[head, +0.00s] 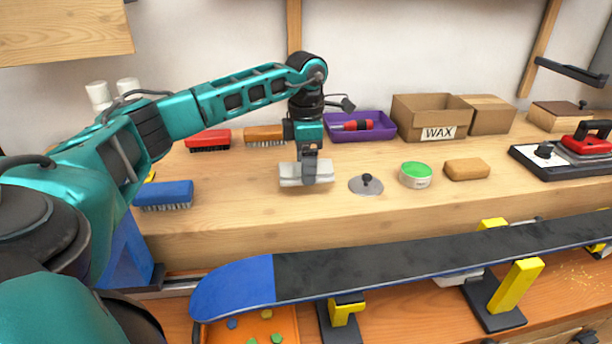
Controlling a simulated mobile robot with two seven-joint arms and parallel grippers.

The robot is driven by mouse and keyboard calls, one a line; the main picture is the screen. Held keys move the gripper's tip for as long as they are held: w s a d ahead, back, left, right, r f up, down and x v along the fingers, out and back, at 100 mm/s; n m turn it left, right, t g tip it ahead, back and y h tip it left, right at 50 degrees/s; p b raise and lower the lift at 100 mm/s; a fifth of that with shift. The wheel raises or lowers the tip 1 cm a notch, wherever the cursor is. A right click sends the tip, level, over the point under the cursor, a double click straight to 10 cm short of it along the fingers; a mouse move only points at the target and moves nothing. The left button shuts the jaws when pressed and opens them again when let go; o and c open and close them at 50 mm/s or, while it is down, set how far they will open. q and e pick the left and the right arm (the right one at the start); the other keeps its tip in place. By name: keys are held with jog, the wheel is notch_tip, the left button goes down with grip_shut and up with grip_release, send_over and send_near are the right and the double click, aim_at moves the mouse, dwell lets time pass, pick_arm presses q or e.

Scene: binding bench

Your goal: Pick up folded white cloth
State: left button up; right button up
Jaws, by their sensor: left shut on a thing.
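The folded white cloth (291,174) is on the wooden bench in the middle of the head view, left of a round metal lid. My left gripper (309,177) points straight down over it and is shut on it, with the fingers hiding part of its middle. I cannot tell whether the cloth is lifted off the bench top. My right gripper does not show.
Near the cloth are the metal lid (366,185), a green-topped tin (415,175), a brown block (467,169) and a blue brush (163,195). Behind stand a purple tray (380,127) and a WAX box (430,116). A snowboard (400,265) lies in front, below the bench top.

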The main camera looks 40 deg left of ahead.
pick_arm(q)
notch_tip(320, 180, up, 16)
jog(key=p, duration=0.1)
jog(key=shift+f, duration=0.2)
jog(key=o, duration=0.5)
jog(key=c, duration=0.4)
